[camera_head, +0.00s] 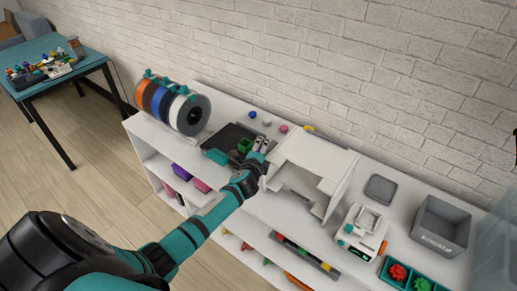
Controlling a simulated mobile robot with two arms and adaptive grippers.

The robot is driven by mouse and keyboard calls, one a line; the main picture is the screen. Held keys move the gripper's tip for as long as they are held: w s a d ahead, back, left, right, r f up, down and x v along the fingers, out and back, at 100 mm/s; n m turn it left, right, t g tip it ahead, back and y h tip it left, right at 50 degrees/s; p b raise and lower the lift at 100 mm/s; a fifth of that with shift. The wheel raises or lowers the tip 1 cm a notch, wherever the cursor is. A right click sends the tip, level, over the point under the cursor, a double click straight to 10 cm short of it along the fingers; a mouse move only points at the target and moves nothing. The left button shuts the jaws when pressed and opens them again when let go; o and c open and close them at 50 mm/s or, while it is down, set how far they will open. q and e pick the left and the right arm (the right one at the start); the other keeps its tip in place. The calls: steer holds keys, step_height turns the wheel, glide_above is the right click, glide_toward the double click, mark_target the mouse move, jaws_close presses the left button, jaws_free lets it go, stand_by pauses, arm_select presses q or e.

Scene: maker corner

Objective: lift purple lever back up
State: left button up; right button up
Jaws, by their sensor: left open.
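I cannot make out a purple lever for certain. Small round knobs or pieces, one of them pinkish (283,128), sit at the back of the white shelf top (345,221) beyond my left gripper. My left gripper (261,144) is open, with grey fingers, above the shelf top. It is between a dark tray (219,148) with a small green item (245,145) and a white box-shaped machine (311,159). The gripper and arm hide part of the surface there. I cannot tell whether the fingers touch anything. My right gripper is out of view.
A rack of filament spools (190,115) stands at the left end. To the right are a white scale (362,229), a grey bin (441,223) and a teal tray (421,281) with red and green gears. A brick wall (330,60) is close behind.

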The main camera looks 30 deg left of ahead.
arm_select(q)
steer(key=shift+s, duration=0.4)
steer(key=v, duration=1.1)
steer(key=shift+d, duration=0.2)
